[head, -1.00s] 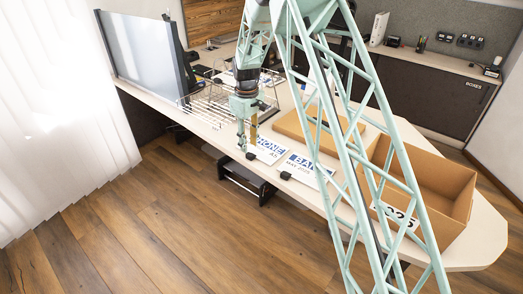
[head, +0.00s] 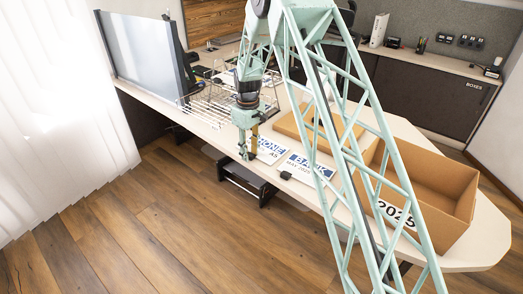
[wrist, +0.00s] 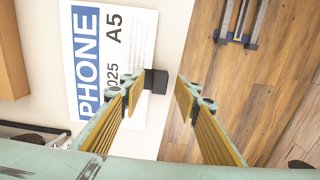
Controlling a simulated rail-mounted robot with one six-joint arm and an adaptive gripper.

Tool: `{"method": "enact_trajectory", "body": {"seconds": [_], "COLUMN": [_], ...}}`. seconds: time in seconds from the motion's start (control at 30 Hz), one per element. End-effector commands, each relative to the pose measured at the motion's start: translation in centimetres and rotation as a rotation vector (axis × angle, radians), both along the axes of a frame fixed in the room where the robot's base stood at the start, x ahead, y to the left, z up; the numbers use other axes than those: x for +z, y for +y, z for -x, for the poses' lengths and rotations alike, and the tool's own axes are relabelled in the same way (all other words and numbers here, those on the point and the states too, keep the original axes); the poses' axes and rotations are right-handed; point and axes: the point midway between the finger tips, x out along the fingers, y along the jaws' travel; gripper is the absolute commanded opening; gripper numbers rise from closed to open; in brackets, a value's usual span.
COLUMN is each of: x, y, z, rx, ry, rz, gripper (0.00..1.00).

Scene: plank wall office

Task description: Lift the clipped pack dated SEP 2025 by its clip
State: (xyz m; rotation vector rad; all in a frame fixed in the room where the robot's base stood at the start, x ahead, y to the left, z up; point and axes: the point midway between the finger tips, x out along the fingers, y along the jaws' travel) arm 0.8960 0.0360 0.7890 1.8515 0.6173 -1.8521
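A white pack with a blue PHONE label (wrist: 112,45) lies flat at the table edge. A5 and part of a date ending 025 show on it; the month is hidden. In the head view this PHONE pack (head: 269,150) is partly behind my gripper. Its black clip (wrist: 158,81) sits at its edge on the table-edge side. My gripper (wrist: 160,88) is open and empty. In the wrist view its two fingers appear on either side of the clip; I cannot tell whether they touch it. In the head view my gripper (head: 246,152) points down over the table edge.
A second pack labelled BANK, MAY 2025 (head: 306,168), lies to the right with its own black clip (head: 286,175). An open cardboard box (head: 440,190) marked 2025 stands further right. A wire rack (head: 208,103) stands on the left. Floor lies beyond the edge.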

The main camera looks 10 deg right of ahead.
Motion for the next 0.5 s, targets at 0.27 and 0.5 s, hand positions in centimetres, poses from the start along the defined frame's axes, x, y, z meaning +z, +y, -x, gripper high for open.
{"method": "enact_trajectory", "body": {"seconds": [0.27,0.5], "x": [0.01,0.01], "y": [-0.01,0.0], "z": [-0.01,-0.01], "rx": [0.0,0.0], "ry": [0.0,0.0], "rz": [0.0,0.0], "gripper": [0.3,0.09]}}
